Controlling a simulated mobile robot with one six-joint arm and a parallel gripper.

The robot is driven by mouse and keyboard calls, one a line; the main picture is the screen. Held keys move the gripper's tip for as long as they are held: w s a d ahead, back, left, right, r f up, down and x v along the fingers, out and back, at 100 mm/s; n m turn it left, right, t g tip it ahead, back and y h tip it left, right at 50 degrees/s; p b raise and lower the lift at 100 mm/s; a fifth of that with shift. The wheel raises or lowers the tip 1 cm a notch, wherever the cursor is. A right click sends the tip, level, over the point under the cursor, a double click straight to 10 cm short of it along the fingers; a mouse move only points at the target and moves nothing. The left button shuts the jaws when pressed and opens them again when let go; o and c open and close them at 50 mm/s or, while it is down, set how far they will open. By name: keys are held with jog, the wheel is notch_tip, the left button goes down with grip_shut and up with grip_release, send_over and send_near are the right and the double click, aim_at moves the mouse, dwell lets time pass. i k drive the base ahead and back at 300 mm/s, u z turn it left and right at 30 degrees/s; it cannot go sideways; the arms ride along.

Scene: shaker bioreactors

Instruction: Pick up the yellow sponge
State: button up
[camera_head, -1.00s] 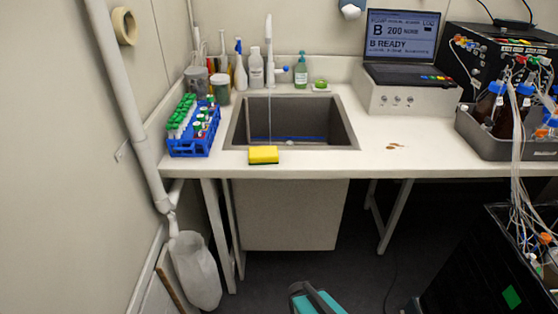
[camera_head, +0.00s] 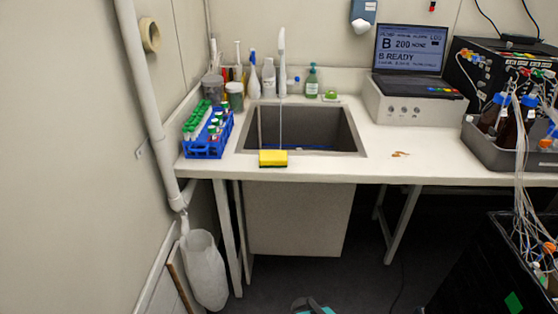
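The yellow sponge (camera_head: 273,158) lies on the front edge of the white counter, just in front of the sink (camera_head: 350,135). It has a dark underside and nothing touches it from above. A small teal and grey part of my own body shows at the bottom edge of the head view, well below and apart from the sponge. I cannot make out my gripper's fingers in this view.
A blue rack (camera_head: 205,148) of green-capped tubes stands left of the sponge. Bottles and a soap dispenser (camera_head: 312,82) line the back. A laptop (camera_head: 410,52) stands at the right. The counter (camera_head: 375,171) right of the sink is mostly clear, with a brown stain.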

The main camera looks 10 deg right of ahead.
aim_at(267, 159)
jog(key=u, duration=0.1)
jog(key=i, duration=0.95)
jog(key=z, duration=0.1)
